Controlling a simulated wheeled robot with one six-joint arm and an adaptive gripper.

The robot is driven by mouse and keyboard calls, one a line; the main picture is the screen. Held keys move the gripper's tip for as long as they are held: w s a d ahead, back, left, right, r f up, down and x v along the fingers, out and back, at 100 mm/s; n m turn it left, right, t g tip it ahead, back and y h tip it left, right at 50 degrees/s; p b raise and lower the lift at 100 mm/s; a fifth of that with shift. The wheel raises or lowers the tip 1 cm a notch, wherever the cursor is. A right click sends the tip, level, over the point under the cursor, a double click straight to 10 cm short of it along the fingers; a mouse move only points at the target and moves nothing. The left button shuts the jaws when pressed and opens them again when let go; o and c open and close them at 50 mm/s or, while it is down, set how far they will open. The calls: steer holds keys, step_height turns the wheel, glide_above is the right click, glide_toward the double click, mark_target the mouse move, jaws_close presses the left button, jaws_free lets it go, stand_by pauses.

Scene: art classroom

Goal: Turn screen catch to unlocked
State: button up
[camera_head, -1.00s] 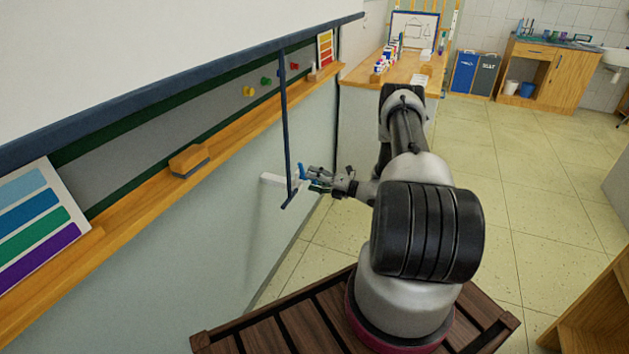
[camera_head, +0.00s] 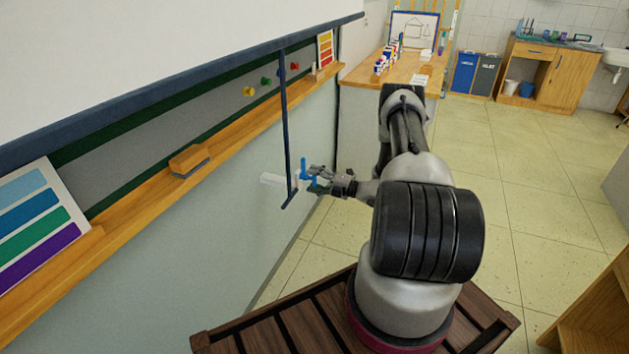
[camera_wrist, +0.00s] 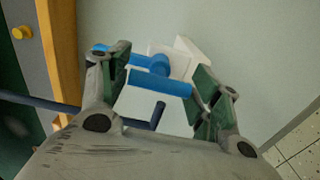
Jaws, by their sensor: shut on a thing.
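The screen catch has a blue lever (camera_head: 303,168) on a white bracket (camera_head: 270,179) fixed to the pale wall below the wooden ledge. My gripper (camera_head: 317,180) is at the lever, to the right of the hanging screen bar. In the wrist view the blue lever's crossbar (camera_wrist: 160,84) spans the gap between my green-padded fingers (camera_wrist: 160,86), and they are shut on it. A round blue hub and the white bracket (camera_wrist: 187,60) show behind the crossbar. In the head view the fingers partly hide the lever. No lock marking is readable.
The wooden ledge (camera_head: 130,205) with an eraser (camera_head: 188,160) runs above. Floor at right is open.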

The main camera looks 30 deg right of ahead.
steer(key=o, duration=1.6)
steer(key=shift+c, duration=0.2)
steer(key=v, duration=1.2)
